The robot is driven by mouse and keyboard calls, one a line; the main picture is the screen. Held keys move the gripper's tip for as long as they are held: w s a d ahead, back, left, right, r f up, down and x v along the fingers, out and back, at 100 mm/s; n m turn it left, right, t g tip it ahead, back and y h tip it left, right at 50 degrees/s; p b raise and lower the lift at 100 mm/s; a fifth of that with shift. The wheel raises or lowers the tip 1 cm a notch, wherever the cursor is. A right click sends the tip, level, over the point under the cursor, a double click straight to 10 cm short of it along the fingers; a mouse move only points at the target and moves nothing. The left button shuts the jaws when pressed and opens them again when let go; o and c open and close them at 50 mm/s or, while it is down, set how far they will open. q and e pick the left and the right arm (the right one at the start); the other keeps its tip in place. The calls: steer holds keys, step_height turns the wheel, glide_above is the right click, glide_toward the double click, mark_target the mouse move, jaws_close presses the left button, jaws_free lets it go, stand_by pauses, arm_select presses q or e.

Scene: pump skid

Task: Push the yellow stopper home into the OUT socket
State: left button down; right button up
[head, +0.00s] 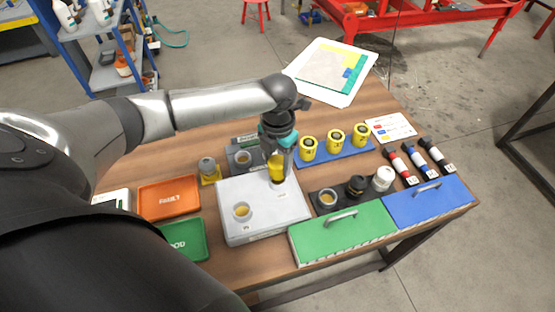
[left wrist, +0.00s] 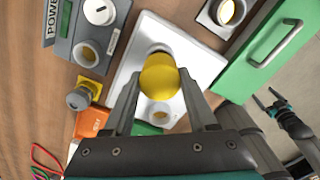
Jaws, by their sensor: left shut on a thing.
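The yellow stopper (head: 276,167) is upright between the fingers of my left gripper (head: 278,157), which is shut on it. In the left wrist view the stopper (left wrist: 159,75) shows as a yellow round top between the two fingertips (left wrist: 158,92). It stands at the far socket (head: 278,183) of the light grey block (head: 262,225); the stopper and fingers hide most of that socket, and I cannot tell how deep it sits. The near socket (head: 241,211) has a yellowish inside. I cannot read the socket labels. My right gripper (left wrist: 268,98) shows in the left wrist view, fingers apart and empty.
An orange tray (head: 169,198) and a green tray (head: 187,240) lie left of the block. A grey power unit (head: 243,157) stands behind it. Yellow cylinders on a blue rack (head: 333,151) are to the right. Green (head: 343,234) and blue (head: 427,202) handled boxes line the front edge.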

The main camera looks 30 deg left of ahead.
arm_select(q)
steer(key=shift+f+b, duration=0.6)
steer(key=shift+f, duration=0.8)
steer(key=shift+c, duration=0.6)
jaws_free()
steer(key=shift+r, duration=0.1)
step_height(320, 180, up, 15)
steer(key=p, duration=0.2)
steer(key=shift+d, duration=0.1)
